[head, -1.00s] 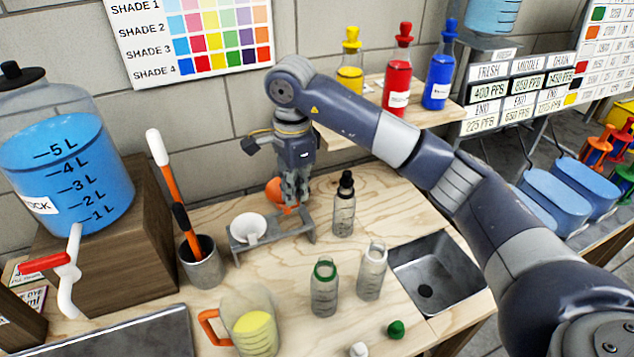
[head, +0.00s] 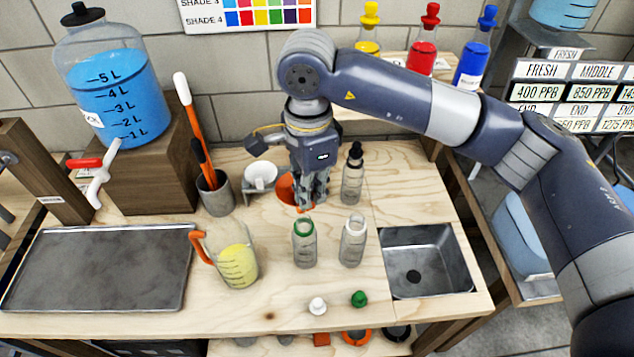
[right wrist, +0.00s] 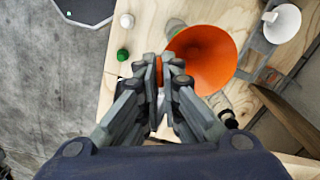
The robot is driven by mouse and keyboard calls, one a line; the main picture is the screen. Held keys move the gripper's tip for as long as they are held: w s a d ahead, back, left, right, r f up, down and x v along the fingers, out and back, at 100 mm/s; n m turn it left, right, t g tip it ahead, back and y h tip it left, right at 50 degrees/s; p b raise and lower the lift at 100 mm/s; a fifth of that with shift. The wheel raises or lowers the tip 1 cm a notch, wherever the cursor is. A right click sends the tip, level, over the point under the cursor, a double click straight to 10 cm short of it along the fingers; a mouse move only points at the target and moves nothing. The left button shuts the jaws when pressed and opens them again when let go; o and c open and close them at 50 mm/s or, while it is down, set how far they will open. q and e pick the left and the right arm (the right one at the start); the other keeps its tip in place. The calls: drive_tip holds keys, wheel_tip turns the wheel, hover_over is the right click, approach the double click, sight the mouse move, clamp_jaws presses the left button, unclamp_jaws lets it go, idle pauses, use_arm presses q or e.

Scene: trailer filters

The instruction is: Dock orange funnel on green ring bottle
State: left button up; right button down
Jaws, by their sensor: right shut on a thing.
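The orange funnel (head: 286,188) is held in my right gripper (head: 306,205), which is shut on its rim side. In the right wrist view the funnel (right wrist: 205,58) opens toward the camera, and the fingers (right wrist: 165,68) pinch its edge. The green ring bottle (head: 304,243) stands upright on the bench, in front of the funnel and just below it in the head view. In the right wrist view the bottle is mostly hidden behind the funnel. My left gripper is not in view.
A clear bottle (head: 353,241) stands right of the green ring bottle, and a dropper bottle (head: 352,175) behind it. A yellow-filled jug (head: 236,266) is at left. A white funnel (head: 260,176) sits in the grey stand. White (head: 318,306) and green (head: 359,299) caps lie in front; the sink (head: 430,262) is right.

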sight(313, 207)
drive_tip(key=shift+s+d+f+b, duration=0.1)
drive_tip(key=shift+f+b, duration=0.1)
drive_tip(key=shift+f, duration=0.3)
drive_tip(key=shift+d+f+b, duration=0.1)
drive_tip(key=shift+f+b, duration=0.05)
drive_tip(key=shift+f, duration=0.35)
wheel_tip(313, 207, down, 2)
drive_tip(key=shift+f+b, duration=0.2)
drive_tip(key=shift+b, duration=0.2)
use_arm(q)
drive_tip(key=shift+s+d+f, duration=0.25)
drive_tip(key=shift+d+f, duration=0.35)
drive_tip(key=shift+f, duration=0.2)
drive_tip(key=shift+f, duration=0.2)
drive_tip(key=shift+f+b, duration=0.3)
drive_tip(key=shift+b, duration=0.15)
use_arm(e)
drive_tip(key=shift+d, duration=0.1)
use_arm(q)
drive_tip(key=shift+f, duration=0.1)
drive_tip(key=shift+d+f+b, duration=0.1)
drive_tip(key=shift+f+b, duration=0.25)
drive_tip(key=shift+b, duration=0.1)
